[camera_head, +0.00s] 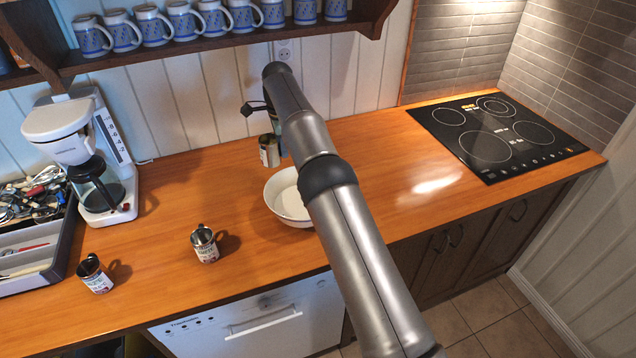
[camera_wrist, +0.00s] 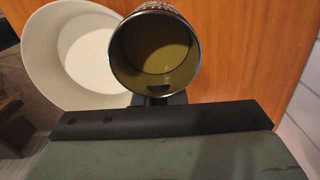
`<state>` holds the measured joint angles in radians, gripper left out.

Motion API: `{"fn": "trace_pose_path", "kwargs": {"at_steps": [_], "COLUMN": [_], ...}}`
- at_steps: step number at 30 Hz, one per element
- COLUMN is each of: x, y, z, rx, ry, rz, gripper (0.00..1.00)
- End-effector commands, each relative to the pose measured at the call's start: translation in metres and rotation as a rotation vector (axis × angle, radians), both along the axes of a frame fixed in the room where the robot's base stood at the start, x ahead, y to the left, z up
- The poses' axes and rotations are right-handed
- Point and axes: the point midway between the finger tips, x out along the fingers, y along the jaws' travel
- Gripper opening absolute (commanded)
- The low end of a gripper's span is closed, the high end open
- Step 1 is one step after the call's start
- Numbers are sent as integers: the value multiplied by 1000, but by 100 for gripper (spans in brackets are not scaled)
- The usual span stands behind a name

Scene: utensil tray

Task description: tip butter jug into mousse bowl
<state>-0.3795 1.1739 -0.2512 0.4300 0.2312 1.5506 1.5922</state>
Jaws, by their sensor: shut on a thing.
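A metal jug with a printed label (camera_head: 269,151) is held by my gripper (camera_wrist: 157,100) above the counter, at the back left of the white bowl (camera_head: 282,205). I take it for the butter jug; its label is too small to read. In the wrist view the jug (camera_wrist: 155,52) shows its open mouth and a yellowish-olive inside. It looks upright or nearly so. The bowl (camera_wrist: 70,50) is beside it on the left in that view and looks empty, with a pale inside. In the head view my arm covers the bowl's right part and most of the gripper.
Two similar jugs stand on the counter, one in the middle (camera_head: 205,245) and one at front left (camera_head: 94,275). A coffee maker (camera_head: 75,150) and cutlery tray (camera_head: 68,235) are at the left. A shelf of blue mugs (camera_head: 215,36) hangs above. A hob (camera_head: 495,135) is at the right.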

Motion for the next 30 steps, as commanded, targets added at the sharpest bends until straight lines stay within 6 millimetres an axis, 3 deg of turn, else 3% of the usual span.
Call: {"fn": "trace_pose_path", "kwargs": {"at_steps": [14, 30], "x": [-1, -15], "y": [-2, -16], "z": [4, -6], "rx": [29, 210], "ry": [-30, -212], "rz": [0, 0], "gripper": [0, 0]}}
